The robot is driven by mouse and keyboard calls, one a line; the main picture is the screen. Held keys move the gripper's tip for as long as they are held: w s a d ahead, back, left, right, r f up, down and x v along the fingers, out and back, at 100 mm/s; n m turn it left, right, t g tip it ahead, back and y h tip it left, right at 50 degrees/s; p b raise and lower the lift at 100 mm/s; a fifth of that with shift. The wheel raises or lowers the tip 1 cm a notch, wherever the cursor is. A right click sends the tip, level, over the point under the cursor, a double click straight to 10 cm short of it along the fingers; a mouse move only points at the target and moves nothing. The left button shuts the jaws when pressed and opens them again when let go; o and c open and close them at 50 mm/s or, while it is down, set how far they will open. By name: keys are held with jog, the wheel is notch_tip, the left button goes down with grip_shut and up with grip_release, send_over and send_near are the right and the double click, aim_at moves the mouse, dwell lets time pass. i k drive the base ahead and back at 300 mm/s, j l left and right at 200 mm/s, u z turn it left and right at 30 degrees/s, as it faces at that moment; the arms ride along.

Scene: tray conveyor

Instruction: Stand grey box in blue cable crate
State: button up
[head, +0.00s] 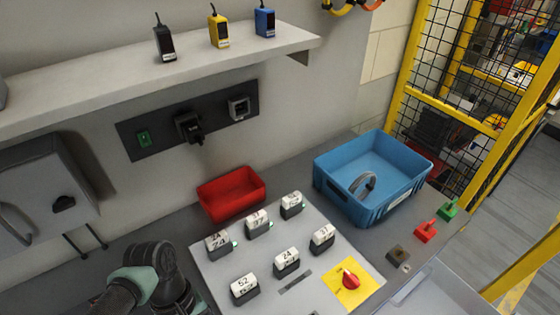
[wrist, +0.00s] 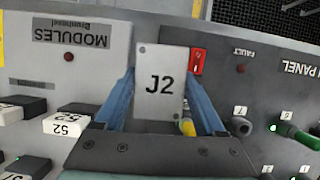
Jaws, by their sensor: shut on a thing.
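The grey box (wrist: 160,60), with a pale face marked J2, is between the two blue fingers of my gripper (wrist: 163,95) in the wrist view. My gripper is shut on it. The lower part of the box and what lies behind it are hidden. The blue cable crate (head: 338,192) stands on the bench at the right in the head view. It is open at the top, and a grey loop (head: 365,185) shows in it. The box and fingers do not show in the head view; only part of my arm shows at the lower left.
A red bin (head: 232,196) stands left of the crate. Several labelled modules sit on a light panel (head: 215,270) with a red knob (head: 350,279). Red (head: 426,231) and green (head: 447,210) pieces lie right of the crate. A yellow fence (head: 480,85) stands behind. A shelf (head: 110,72) overhangs the left.

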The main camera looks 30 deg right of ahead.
aim_at(394, 184)
jog(key=k+l+z, duration=0.1)
jog(key=l+z, duration=0.2)
jog(key=z, duration=0.2)
jog(key=l+z, duration=0.45)
jog(key=i+l+z, duration=0.2)
jog(key=l+z, duration=0.25)
jog(key=l, duration=0.15)
jog(key=i+l+z, duration=0.2)
jog(key=k+l, duration=0.05)
